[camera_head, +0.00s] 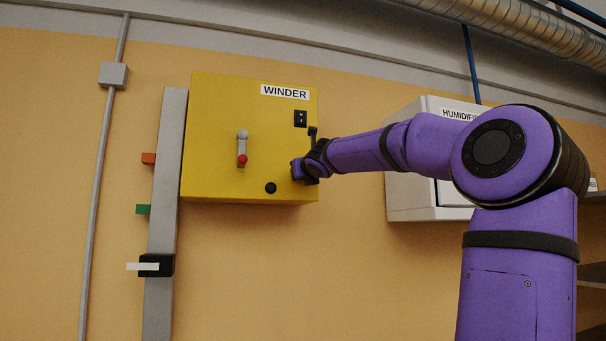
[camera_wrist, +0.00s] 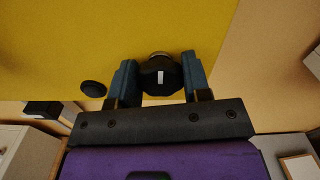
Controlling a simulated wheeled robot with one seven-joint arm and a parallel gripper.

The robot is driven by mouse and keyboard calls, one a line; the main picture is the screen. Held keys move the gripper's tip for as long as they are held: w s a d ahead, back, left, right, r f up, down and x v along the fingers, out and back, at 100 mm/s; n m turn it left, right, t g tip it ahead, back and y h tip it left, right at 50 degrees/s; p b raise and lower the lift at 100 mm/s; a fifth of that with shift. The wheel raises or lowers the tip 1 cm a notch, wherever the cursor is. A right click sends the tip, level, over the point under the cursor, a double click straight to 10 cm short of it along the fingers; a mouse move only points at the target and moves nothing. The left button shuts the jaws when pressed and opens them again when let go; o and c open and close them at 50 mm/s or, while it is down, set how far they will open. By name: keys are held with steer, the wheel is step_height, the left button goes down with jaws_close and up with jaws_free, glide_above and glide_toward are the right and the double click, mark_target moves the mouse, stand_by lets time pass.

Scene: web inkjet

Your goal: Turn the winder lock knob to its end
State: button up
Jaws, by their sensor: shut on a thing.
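The yellow WINDER box (camera_head: 215,115) hangs on the wall, left of centre in the head view. My gripper (camera_head: 304,172) is at the lower right of its front face. In the wrist view my gripper (camera_wrist: 159,68) has one finger on each side of a round black knob (camera_wrist: 160,77), shut on it. The knob carries a short white mark, roughly upright in this view. In the head view the knob is hidden behind my gripper.
A black round button (camera_head: 271,188) sits left of my gripper. A grey lever with a red tip (camera_head: 242,150) and a black switch (camera_head: 300,118) are also on the box. A white HUMIDIFIER cabinet (camera_head: 410,190) stands to the right, behind my arm.

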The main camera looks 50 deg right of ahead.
steer(key=shift+f+n, duration=0.1)
steer(key=shift+n, duration=0.2)
steer(key=o, duration=0.9)
steer(key=shift+o, duration=0.2)
steer(key=shift+s, duration=0.15)
steer(key=v, duration=1)
steer(key=shift+s, duration=0.2)
steer(key=shift+a, duration=0.15)
